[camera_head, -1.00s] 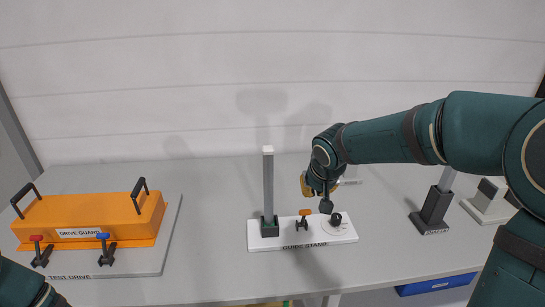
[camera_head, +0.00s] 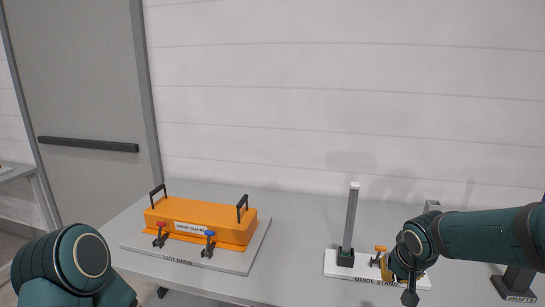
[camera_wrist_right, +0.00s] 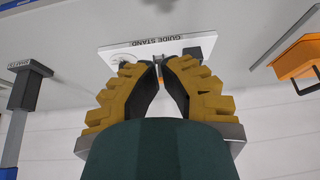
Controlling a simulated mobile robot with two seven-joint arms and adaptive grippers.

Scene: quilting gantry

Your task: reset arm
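My right arm comes in from the right in the head view. Its yellow-fingered right gripper (camera_head: 386,268) hangs in front of the white guide stand (camera_head: 344,268) and hides part of it. In the wrist view the right gripper (camera_wrist_right: 158,64) is empty, with a narrow gap between its fingertips. The guide stand (camera_wrist_right: 122,52) shows beyond the tips. An orange-topped clamp (camera_head: 380,249) on the stand is just beside the gripper in the head view. I cannot tell whether they touch. My left arm shows at the lower left. Its gripper is out of view.
The orange drive guard (camera_head: 200,214) with black handles sits on the test drive plate (camera_head: 258,246) at left. A grey post (camera_head: 350,220) rises from the guide stand. A dark shaft holder (camera_head: 516,282) is at far right. The table (camera_head: 298,235) is clear between plate and stand.

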